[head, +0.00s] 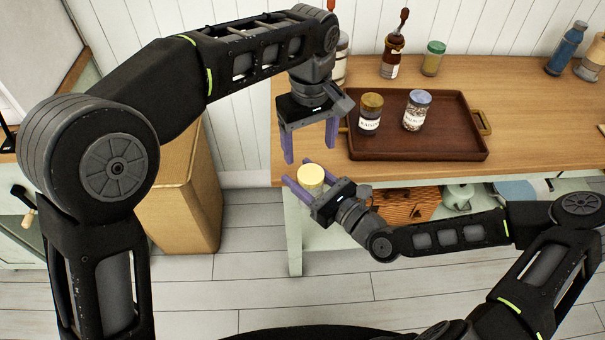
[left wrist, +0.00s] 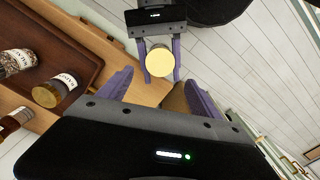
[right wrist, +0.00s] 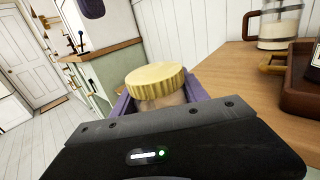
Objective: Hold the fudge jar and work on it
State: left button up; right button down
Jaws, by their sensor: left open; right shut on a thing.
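The jar (head: 311,177) has a ribbed cream-yellow lid, and my right gripper (head: 302,186) is shut around its body in front of the table. Its label is not visible, so I cannot read whether it is fudge. The right wrist view shows the lid (right wrist: 155,80) above the fingers, with most of the body hidden. My left gripper (head: 309,147) is open and empty, pointing down above and slightly behind the jar. In the left wrist view the jar lid (left wrist: 160,62) lies beyond and between the open left fingers, apart from them.
A brown tray (head: 430,145) on the wooden table (head: 510,90) holds two labelled jars, one gold-lidded (head: 371,112) and one grey-lidded (head: 416,110). Several bottles stand along the back. A cardboard-coloured box (head: 180,200) stands left of the table. A teapot (head: 457,196) sits on the lower shelf.

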aim_at(311, 174)
pick_arm(q)
jog(key=shift+s+d+r, duration=0.15)
jog(key=shift+s+r, duration=0.05)
jog(key=shift+f, duration=4.05)
